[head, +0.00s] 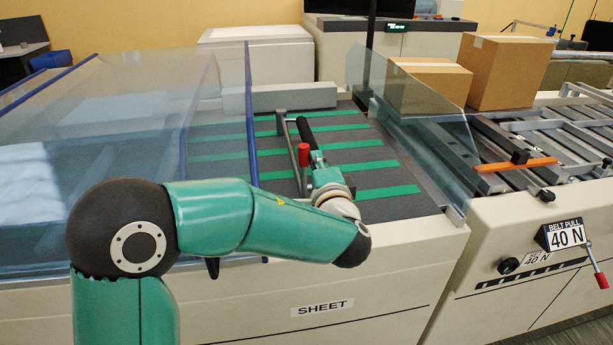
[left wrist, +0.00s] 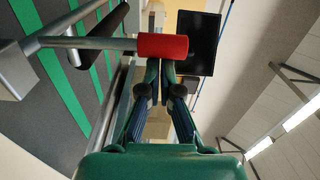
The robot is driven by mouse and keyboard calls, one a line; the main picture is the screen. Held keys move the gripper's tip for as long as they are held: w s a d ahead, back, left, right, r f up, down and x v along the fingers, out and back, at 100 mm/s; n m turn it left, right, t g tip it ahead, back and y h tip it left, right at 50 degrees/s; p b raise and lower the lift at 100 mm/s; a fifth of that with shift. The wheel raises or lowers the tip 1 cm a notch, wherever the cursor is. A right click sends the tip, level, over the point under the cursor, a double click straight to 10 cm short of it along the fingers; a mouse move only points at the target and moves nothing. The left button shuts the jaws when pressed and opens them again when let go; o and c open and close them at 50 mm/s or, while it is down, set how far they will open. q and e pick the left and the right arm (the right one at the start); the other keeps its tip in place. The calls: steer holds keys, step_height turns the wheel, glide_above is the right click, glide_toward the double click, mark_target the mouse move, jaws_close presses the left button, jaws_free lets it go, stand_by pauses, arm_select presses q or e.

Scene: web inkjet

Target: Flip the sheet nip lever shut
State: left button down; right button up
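The sheet nip lever has a red grip (head: 304,153) on a grey metal rod, over the striped belt bed of the section labelled SHEET. In the left wrist view the red grip (left wrist: 162,46) lies across the picture, with its rod running left to a grey block. My left gripper (head: 316,160) is beside the red grip on its right in the head view. Its two fingers (left wrist: 160,72) look drawn together, with their tips at or behind the grip's lower edge. I cannot tell whether they touch it. My right gripper is not in view.
A black roller (left wrist: 106,26) sits beside the rod. Clear guards stand left (head: 95,130) and right (head: 415,120) of the bed. Cardboard boxes (head: 505,72) stand on the right. A BELT PULL sign (head: 565,235) and a red-tipped lever (head: 601,280) are on the right-hand front panel.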

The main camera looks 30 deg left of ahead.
arm_select(q)
steer(key=shift+a, duration=0.2)
steer(key=shift+d, duration=0.1)
steer(key=s+d+b, duration=0.3)
steer(key=s+d, duration=0.3)
steer(key=d, duration=0.4)
steer(key=shift+b, duration=0.35)
